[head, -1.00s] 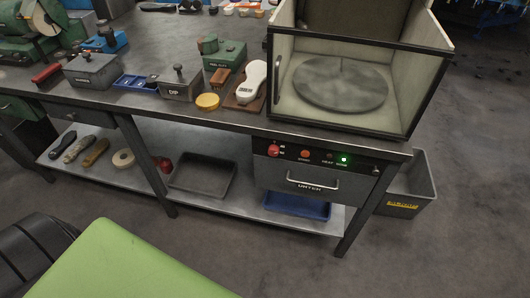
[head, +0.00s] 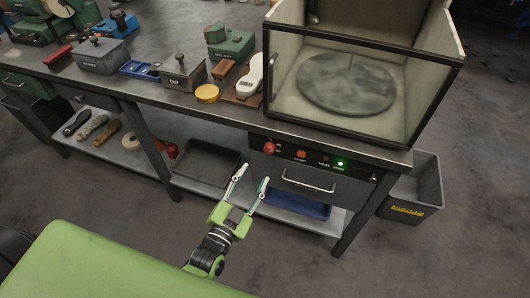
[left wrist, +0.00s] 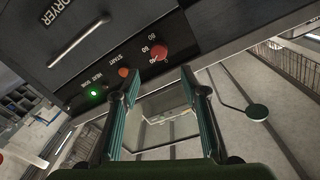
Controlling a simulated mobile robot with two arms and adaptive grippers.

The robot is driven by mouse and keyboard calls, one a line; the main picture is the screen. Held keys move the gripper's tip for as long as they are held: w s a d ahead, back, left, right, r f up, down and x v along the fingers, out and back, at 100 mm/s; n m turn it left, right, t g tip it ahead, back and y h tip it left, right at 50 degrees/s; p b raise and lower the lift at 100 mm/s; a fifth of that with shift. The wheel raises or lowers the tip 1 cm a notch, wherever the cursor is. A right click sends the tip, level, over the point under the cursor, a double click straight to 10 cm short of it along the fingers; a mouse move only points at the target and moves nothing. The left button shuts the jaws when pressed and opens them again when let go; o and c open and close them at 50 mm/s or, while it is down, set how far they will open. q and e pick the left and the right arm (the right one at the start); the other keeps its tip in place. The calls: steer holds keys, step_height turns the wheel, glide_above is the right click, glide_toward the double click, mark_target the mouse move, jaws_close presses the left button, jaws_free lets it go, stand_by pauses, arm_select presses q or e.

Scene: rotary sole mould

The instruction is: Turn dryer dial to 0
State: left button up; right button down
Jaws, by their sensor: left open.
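The dryer (head: 312,185) is a dark drawer unit with a control strip under the bench top. Its red dial (head: 268,148) sits at the left end of the strip, beside an orange start button (head: 301,154) and a lit green lamp (head: 340,163). In the left wrist view the dial (left wrist: 159,52) shows with numbers beside it, but its exact setting is too small to read. My left gripper (head: 253,182) is open and empty, below and in front of the dial, apart from it. My right gripper is not in view.
The drawer handle (head: 308,186) sticks out below the strip. A glass-fronted cabinet (head: 357,126) stands on the bench above. A blue tray (head: 297,205) and a dark tray (head: 204,163) lie on the lower shelf. A grey bin (head: 412,190) stands at the right.

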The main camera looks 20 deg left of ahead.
mark_target(268, 151)
arm_select(q)
steer(key=w, duration=0.6)
steer(key=w+d, duration=0.1)
steer(key=w, duration=0.3)
steer(key=shift+w+f, duration=0.1)
steer(key=c, duration=1.1)
